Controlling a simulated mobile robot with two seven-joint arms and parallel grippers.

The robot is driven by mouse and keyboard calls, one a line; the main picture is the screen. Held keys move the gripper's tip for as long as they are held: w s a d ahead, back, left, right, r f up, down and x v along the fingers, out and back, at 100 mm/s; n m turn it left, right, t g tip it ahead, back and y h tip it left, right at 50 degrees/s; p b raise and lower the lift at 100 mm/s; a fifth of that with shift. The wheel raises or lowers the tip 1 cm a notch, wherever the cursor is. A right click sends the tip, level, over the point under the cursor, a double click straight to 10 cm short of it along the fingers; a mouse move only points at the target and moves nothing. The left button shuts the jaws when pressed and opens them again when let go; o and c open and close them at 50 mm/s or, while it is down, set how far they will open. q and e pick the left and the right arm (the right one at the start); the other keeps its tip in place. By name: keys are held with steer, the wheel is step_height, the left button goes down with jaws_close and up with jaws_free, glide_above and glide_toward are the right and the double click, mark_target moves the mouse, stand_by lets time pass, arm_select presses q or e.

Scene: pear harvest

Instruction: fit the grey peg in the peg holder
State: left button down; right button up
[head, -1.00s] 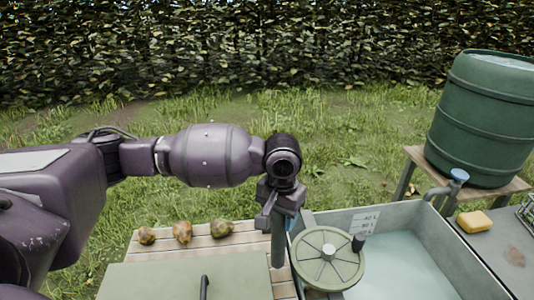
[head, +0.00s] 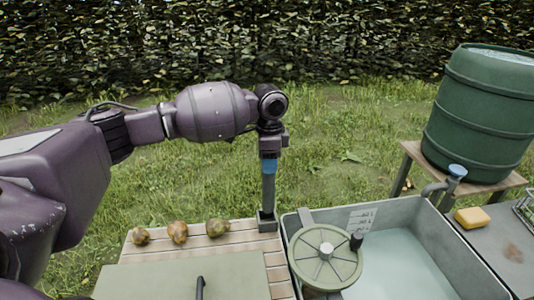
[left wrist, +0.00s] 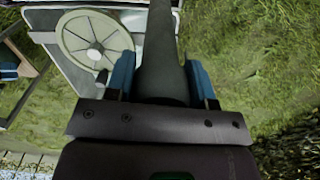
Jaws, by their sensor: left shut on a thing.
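The grey peg (head: 268,190) is long and upright in the head view. My left gripper (head: 269,165) is shut on its upper end, with the blue fingertips at its sides. The left wrist view shows the peg (left wrist: 162,55) between the blue fingers of the left gripper (left wrist: 165,82), pointing away from the camera. A small dark grey block, which looks like the peg holder (head: 266,223), stands at the right end of the slatted table. The peg's lower end meets the block in the picture; I cannot tell whether it is inside. My right gripper is not in view.
A grey basin (head: 440,262) is right of the peg, with a round green spoked wheel (head: 325,257) at its left side. Several pears (head: 178,233) lie on the slatted table (head: 245,238) behind a green panel (head: 180,278). A green barrel (head: 482,115) stands at right.

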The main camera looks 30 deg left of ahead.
mark_target(269, 183)
arm_select(q)
steer(key=shift+w+a+r+m, duration=0.3)
steer(key=shift+w+a+m, duration=0.15)
steer(key=shift+w+m, duration=0.1)
steer(key=shift+w+a+m, duration=0.15)
steer(key=shift+a+m, duration=0.05)
steer(key=shift+m, duration=0.05)
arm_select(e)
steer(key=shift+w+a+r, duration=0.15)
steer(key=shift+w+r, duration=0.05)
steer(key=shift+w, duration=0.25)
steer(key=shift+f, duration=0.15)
arm_select(q)
step_height(269, 183, down, 4)
steer(key=b, duration=0.3)
steer(key=shift+f+b, duration=0.15)
steer(key=shift+b, duration=0.15)
steer(key=shift+f, duration=0.15)
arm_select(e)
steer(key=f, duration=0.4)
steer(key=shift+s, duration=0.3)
arm_select(q)
steer(key=shift+p, duration=0.3)
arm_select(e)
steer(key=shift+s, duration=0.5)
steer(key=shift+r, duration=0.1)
